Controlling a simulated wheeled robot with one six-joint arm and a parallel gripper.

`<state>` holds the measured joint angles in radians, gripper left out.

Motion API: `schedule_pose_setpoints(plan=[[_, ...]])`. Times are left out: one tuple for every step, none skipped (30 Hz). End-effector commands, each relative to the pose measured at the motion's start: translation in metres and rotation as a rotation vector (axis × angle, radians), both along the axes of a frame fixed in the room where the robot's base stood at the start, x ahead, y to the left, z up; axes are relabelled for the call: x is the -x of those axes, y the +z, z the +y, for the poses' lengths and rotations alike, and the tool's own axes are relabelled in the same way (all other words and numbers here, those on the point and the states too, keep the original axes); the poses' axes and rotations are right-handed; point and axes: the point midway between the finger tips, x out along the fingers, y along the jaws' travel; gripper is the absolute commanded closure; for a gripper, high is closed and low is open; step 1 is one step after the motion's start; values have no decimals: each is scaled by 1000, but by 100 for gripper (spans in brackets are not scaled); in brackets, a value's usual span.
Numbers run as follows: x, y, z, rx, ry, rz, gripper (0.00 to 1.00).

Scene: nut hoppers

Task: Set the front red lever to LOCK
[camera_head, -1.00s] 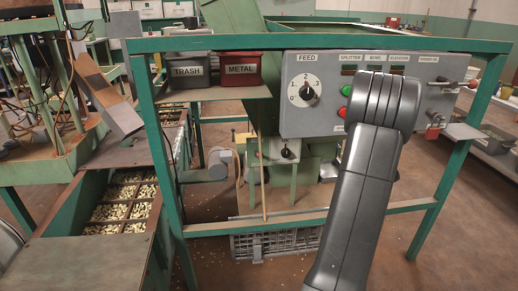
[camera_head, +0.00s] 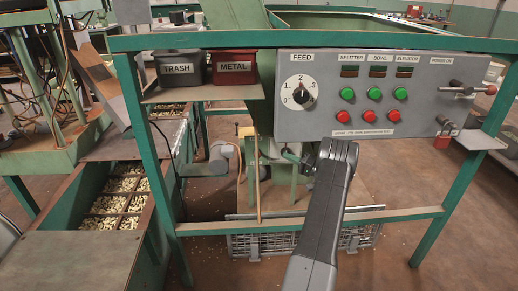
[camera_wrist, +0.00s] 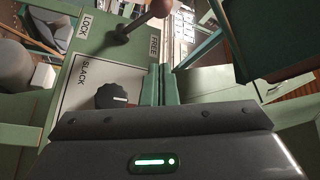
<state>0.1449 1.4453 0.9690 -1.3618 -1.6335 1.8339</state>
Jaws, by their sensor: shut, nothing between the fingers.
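In the wrist view a lever with a reddish-brown ball knob (camera_wrist: 161,7) rises from a green plate (camera_wrist: 100,45). The plate has a LOCK label (camera_wrist: 86,25) at left and a FREE label (camera_wrist: 153,44) at right. The lever leans up and right in the picture, to the FREE side. My gripper (camera_wrist: 160,72) is shut and empty, its fingers below the FREE label and apart from the knob. A black knob (camera_wrist: 117,97) on a plate marked SLACK is left of the fingers. In the head view my arm hides the gripper and this lever.
A grey control panel (camera_head: 330,122) with a dial and several buttons hangs above on a green frame (camera_head: 135,125). TRASH (camera_head: 177,82) and METAL (camera_head: 233,80) bins stand left.

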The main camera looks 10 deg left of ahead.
Motion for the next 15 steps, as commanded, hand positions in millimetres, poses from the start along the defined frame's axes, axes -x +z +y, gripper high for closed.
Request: schedule_pose_setpoints(plan=[[4, -5, 1, -14, 31, 12, 100], [6, -6, 2, -22, 49, 19, 100], [9, -9, 3, -29, 66, 26, 100], [10, -10, 3, -34, 75, 30, 100], [11, -10, 3, -38, 84, 34, 100], [12, -11, 4, -40, 90, 37, 100], [12, -11, 4, -41, 94, 38, 100], [13, -11, 4, -42, 96, 39, 100], [13, -11, 4, -41, 97, 39, 100], [13, -11, 4, -41, 97, 39, 100], [13, -11, 4, -42, 96, 39, 100], [13, -11, 4, -42, 96, 39, 100], [13, -11, 4, -42, 96, 39, 100], [13, -11, 4, -42, 95, 38, 100], [13, -11, 4, -41, 94, 38, 100]])
